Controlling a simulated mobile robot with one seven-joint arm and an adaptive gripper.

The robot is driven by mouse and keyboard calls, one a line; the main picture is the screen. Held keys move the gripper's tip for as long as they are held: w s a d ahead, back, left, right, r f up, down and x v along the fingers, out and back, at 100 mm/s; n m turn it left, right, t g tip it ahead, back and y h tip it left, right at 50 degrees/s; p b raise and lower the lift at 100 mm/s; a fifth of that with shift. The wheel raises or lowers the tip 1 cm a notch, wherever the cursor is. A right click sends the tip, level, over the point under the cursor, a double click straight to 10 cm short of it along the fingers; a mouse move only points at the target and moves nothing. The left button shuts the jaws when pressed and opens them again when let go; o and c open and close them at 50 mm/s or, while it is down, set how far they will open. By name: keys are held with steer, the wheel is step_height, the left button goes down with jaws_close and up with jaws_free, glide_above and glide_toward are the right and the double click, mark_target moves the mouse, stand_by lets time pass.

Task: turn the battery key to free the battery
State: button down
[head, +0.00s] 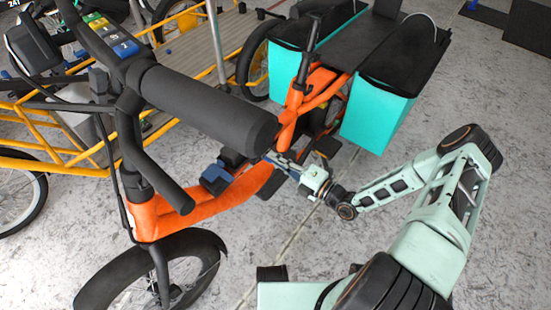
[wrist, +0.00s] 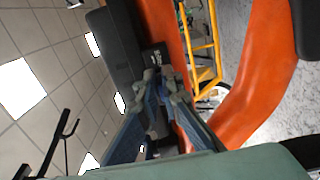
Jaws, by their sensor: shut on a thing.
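The orange cargo bike (head: 200,207) stands in the middle of the head view. Its black battery (wrist: 112,45) shows in the wrist view as a long dark box along the orange frame, with a small lettered black part (wrist: 156,58) beside it. My gripper (wrist: 162,84) has its grey fingertips close together at this lettered part. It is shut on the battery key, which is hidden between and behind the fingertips. In the head view my gripper (head: 275,158) reaches in from the right to the bike's frame, just beyond the big dark handlebar grip.
The dark handlebar grip (head: 205,105) blocks part of the head view. Teal cargo boxes (head: 377,117) hang at the bike's rear. A yellow-framed cargo bike (head: 60,158) stands behind at left. Grey floor (head: 300,240) is open in front.

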stand_by(0.4)
steer(key=c, duration=2.1)
jaws_free()
steer(key=shift+s+d, duration=0.1)
steer(key=v, duration=1.1)
steer(key=shift+s+d, duration=0.3)
